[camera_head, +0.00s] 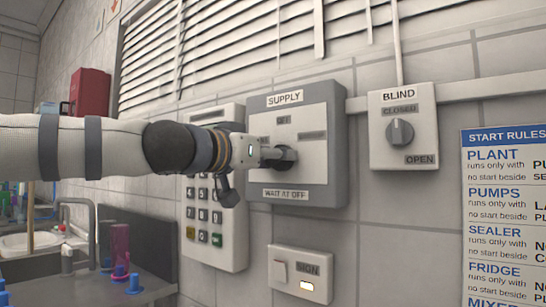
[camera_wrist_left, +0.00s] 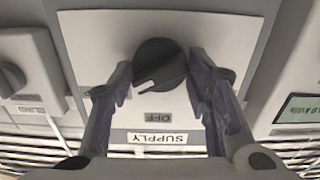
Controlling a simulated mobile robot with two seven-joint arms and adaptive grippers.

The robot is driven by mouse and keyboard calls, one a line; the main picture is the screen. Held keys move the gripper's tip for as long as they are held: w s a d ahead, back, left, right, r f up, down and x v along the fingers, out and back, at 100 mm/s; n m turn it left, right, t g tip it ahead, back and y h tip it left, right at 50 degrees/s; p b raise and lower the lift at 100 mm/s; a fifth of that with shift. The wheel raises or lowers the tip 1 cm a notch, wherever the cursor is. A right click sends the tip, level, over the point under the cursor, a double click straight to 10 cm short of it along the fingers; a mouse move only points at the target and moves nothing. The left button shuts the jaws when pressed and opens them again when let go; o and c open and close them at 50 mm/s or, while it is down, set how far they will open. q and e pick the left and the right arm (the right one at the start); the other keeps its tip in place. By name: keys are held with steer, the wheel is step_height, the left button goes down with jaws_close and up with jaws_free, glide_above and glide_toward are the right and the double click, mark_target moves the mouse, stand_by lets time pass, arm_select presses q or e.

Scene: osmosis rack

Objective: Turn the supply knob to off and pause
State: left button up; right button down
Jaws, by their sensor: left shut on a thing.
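The supply knob (camera_head: 287,157) is a dark round knob on the grey SUPPLY panel (camera_head: 328,175) on the wall. My left gripper (camera_head: 272,155) reaches it from the left and is shut on it. In the left wrist view, which is upside down, my left gripper's fingers (camera_wrist_left: 161,72) stand on both sides of the knob (camera_wrist_left: 158,52). The knob's white mark points toward the lower left there, on the side of the OFF label (camera_wrist_left: 155,117) but not straight at it. My right gripper is not in view.
A BLIND switch box (camera_head: 418,152) with its own knob (camera_head: 400,133) is to the right. A keypad (camera_head: 232,250) is below my left arm, and a MON switch plate (camera_head: 288,263) is under the panel. A START RULES poster (camera_head: 505,215) hangs at the far right.

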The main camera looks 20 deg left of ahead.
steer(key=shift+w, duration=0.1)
arm_select(q)
steer(key=shift+a+n+p, duration=0.1)
steer(key=shift+n+p, duration=0.95)
steer(key=shift+n, duration=4.75)
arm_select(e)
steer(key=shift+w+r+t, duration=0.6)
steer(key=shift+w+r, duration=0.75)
arm_select(q)
steer(key=o, duration=1.2)
steer(key=shift+c, duration=0.2)
